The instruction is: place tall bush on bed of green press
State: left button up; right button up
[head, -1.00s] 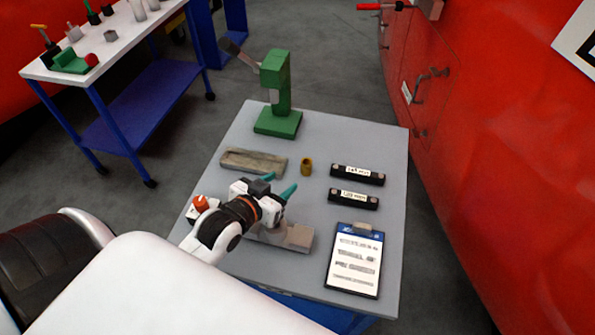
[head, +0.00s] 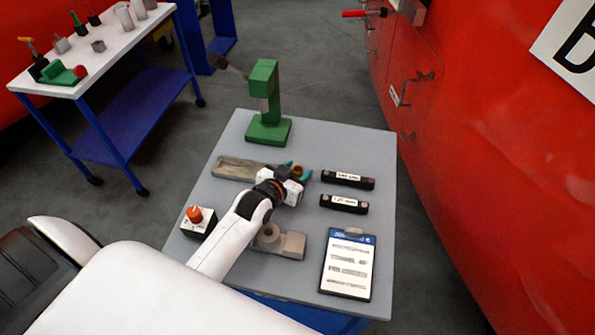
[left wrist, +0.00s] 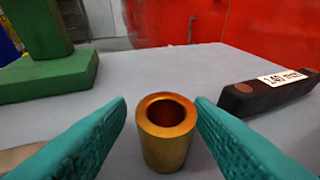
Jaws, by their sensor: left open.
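The tall bush is a brass-coloured hollow cylinder (left wrist: 166,135) standing upright on the grey table. In the left wrist view it stands between the two teal fingers of my left gripper (left wrist: 160,115), which is open with a gap at each side. In the head view my left gripper (head: 290,171) is around the bush, which it partly hides. The green press (head: 265,100) stands at the back of the table, with its flat green bed (head: 268,131) at its foot and a lever at upper left. The bed also shows at the left of the left wrist view (left wrist: 50,78). My right gripper is not in view.
Two black labelled gauge blocks (head: 348,180) (head: 343,204) lie right of the gripper. A wooden tray (head: 232,168) lies to its left. A clipboard (head: 348,264), a grey block (head: 290,245) and a box with a red knob (head: 197,221) are nearer. Clear table lies beside the press.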

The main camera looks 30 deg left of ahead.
pick_arm(q)
jog(key=shift+c, duration=0.4)
jog(key=c, duration=0.9)
